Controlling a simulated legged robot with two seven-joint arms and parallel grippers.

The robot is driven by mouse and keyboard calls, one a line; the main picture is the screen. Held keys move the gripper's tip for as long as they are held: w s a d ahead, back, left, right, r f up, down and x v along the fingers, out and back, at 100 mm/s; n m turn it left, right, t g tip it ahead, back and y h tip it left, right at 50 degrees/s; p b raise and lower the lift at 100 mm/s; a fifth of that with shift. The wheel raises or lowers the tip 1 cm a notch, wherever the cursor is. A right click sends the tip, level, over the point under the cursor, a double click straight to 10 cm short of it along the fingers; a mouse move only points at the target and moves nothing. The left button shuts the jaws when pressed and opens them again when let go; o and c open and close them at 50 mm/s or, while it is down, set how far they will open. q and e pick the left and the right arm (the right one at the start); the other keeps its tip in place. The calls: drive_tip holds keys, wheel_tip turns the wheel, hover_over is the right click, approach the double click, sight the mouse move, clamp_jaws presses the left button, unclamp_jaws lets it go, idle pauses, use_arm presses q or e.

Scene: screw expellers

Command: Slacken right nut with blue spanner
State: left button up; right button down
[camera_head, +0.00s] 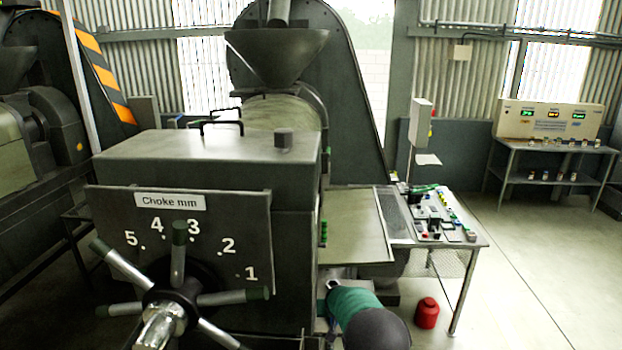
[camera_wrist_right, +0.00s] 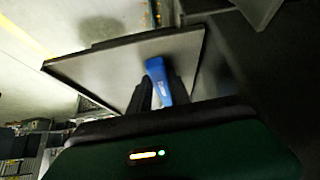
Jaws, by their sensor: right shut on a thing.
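The blue spanner (camera_wrist_right: 155,68) shows in the right wrist view as a short blue bar rising between the dark fingers. My right gripper (camera_wrist_right: 162,88) is shut on it. The spanner's far end lies in front of a grey metal plate; I cannot tell whether it touches anything. In the head view my teal and dark right arm is at the bottom, right of the choke housing, and the spanner cannot be made out there. I cannot pick out the right nut in either view. My left gripper is not in view.
The choke housing (camera_head: 295,245) carries a numbered dial and a spoked handwheel (camera_head: 165,295) at front left. A grey tilted plate (camera_wrist_right: 115,62) lies beyond my right fingers. A side table (camera_head: 473,242) with small parts stands right, a red container (camera_head: 427,313) on the floor beside it.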

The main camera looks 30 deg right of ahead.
drive_tip(key=shift+w+d+r+p, duration=0.1)
drive_tip(key=shift+r+p, duration=0.75)
drive_tip(key=shift+r, duration=0.45)
drive_tip(key=shift+r+p, duration=1.2)
drive_tip(key=shift+r, duration=1)
